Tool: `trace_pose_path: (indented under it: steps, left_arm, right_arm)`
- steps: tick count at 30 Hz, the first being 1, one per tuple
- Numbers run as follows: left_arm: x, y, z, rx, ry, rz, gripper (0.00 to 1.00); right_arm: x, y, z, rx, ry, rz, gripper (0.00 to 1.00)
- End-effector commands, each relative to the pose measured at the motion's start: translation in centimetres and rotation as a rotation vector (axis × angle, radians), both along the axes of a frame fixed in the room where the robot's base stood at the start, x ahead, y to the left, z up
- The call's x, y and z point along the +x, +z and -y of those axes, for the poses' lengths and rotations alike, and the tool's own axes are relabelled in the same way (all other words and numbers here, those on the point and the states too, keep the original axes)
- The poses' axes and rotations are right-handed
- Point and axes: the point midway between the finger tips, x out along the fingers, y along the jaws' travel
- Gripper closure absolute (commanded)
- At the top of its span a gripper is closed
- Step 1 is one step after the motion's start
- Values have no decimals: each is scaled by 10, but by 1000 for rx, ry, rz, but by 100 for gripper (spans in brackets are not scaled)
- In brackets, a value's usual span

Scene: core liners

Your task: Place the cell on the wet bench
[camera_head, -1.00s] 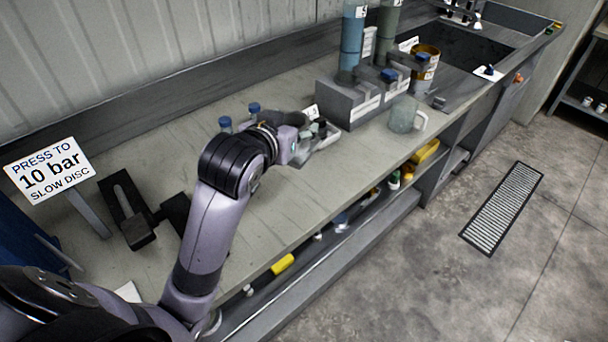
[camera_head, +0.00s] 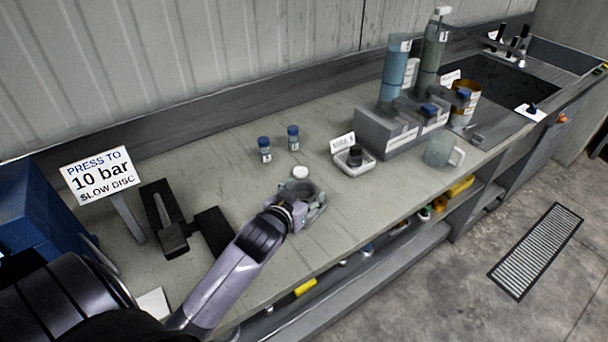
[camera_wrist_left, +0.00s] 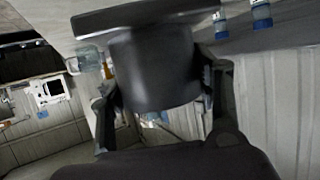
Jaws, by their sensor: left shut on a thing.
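The cell appears to be the dark grey cylinder with a wide flat flange (camera_wrist_left: 155,65) that fills the middle of the left wrist view. My left gripper (camera_head: 306,204) is shut on it, with a finger on each side of the cylinder. In the head view the gripper is over the front middle of the long grey-green bench (camera_head: 366,196), and the held part is mostly hidden by the gripper. A small white round thing (camera_head: 300,172) shows just behind it. I cannot tell whether the cell touches the bench top. My right gripper is not in view.
Two blue-capped bottles (camera_head: 264,150) stand behind the gripper. A white tray (camera_head: 343,166) with a black part is to the right, before a grey block (camera_head: 385,135) with tall cylinders. A glass mug (camera_head: 438,150) and a sink (camera_head: 490,80) lie farther right. A black fixture (camera_head: 165,225) is left.

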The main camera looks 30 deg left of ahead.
Motion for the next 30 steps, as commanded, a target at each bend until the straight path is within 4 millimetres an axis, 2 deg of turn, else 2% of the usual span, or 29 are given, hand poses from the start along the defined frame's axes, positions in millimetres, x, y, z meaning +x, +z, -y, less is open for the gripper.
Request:
trace_pose_path:
  steps: [3, 11, 19, 30]
  left_arm:
    - [1, -12, 1, 0, -2, 12, 100]
    - [2, -28, 1, 1, -1, 13, 100]
    - [2, -61, 1, 1, -3, 13, 100]
    - [2, -66, 1, 1, -4, 15, 100]
  right_arm:
    - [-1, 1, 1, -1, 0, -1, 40]
    - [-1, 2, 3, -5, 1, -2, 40]
    - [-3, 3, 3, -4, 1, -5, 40]
    - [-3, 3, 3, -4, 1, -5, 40]
